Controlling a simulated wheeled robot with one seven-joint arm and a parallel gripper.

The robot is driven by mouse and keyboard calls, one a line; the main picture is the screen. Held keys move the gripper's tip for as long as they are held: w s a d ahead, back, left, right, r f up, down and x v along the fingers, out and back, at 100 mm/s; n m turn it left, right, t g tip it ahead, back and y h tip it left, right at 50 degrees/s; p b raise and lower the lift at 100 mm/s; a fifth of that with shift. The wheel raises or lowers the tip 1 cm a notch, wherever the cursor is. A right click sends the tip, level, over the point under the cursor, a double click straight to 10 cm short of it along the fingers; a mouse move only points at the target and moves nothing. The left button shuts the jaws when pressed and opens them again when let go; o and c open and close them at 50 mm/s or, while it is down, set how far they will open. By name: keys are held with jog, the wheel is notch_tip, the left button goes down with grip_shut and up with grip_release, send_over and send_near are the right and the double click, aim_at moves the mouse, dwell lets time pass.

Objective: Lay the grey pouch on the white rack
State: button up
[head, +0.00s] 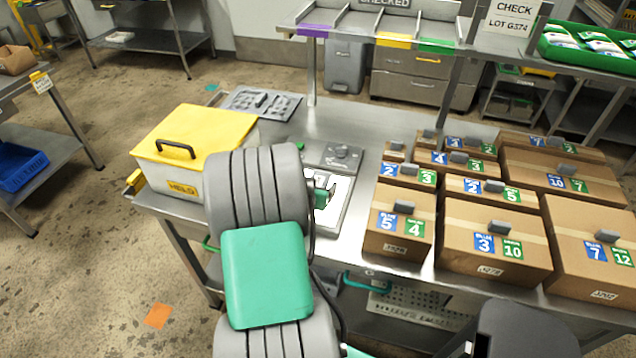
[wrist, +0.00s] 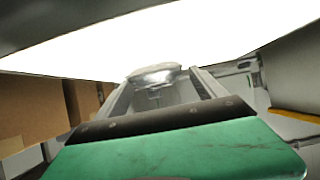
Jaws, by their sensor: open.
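A bright white flat surface (wrist: 150,45), which may be the white rack, fills the upper part of the wrist view. In the head view a white panel (head: 341,197) shows on the steel table beside my arm. A pale grey rounded item (wrist: 153,73), possibly the grey pouch, lies just beyond my fingertips. My gripper (wrist: 162,84) has its two fingers apart, pointing at that item. I cannot tell whether they touch it. In the head view my arm hides most of my gripper and the spot under it.
Several labelled cardboard boxes (head: 493,240) crowd the table's right side. A white bin with a yellow lid (head: 205,135) stands at left. A grey device (head: 338,155) and a grey tray (head: 262,103) lie behind. A raised shelf (head: 405,30) spans the back.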

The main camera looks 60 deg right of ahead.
jog(key=shift+r, duration=0.1)
jog(key=c, duration=1.7)
